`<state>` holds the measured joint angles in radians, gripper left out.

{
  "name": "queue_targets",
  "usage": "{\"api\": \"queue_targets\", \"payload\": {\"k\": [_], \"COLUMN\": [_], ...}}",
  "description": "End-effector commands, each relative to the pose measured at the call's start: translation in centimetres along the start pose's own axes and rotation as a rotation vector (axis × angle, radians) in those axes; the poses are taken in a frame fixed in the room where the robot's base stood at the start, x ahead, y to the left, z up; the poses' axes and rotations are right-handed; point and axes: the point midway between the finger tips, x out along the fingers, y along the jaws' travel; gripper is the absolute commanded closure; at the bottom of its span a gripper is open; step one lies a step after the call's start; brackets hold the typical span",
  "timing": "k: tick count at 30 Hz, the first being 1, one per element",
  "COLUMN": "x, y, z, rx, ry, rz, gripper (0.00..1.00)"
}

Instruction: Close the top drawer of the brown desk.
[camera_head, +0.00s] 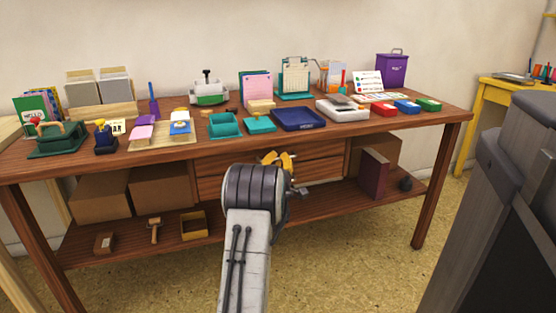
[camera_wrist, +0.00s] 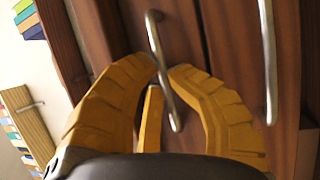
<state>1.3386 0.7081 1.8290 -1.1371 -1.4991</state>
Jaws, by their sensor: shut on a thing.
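The brown desk (camera_head: 443,127) stands ahead with two stacked drawers under its top. In the head view, my arm hides part of the top drawer (camera_head: 320,154). In the wrist view, the top drawer's front (camera_wrist: 185,30) carries a metal bar handle (camera_wrist: 153,32). My gripper's yellow fingers (camera_wrist: 163,72) are shut on this handle, one on each side of it. The gripper also shows in the head view (camera_head: 277,158) in front of the drawers. The lower drawer's handle (camera_wrist: 267,50) is to the right in the wrist view, apart from the fingers. How far the top drawer stands out is hard to tell.
The desktop holds several stamps, inkpads, a navy tray (camera_head: 298,119) and a purple bin (camera_head: 392,70). The lower shelf holds cardboard boxes (camera_head: 162,187), a mallet (camera_head: 154,230) and a yellow tray (camera_head: 194,226). A yellow table (camera_head: 490,90) is at the right. The floor in front is clear.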

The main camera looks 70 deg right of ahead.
Motion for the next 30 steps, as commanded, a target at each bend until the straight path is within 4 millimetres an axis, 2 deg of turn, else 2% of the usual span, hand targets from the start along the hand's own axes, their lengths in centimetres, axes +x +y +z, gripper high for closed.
{"api": "queue_targets", "payload": {"k": [7,8,16,25,30], "x": [0.1,0.1,0.1,0.0,-0.9], "y": [0.1,0.1,0.0,0.0,0.0], "z": [-0.2,-0.2,-0.2,-0.1,-0.1], "rx": [-0.002,-0.002,-0.002,-0.001,-0.001], "ry": [0.003,0.003,0.003,0.002,0.002], "rz": [0.002,0.002,0.001,0.001,-0.001], "gripper": [1.00,0.82,0.58,0.58,0.58]}}
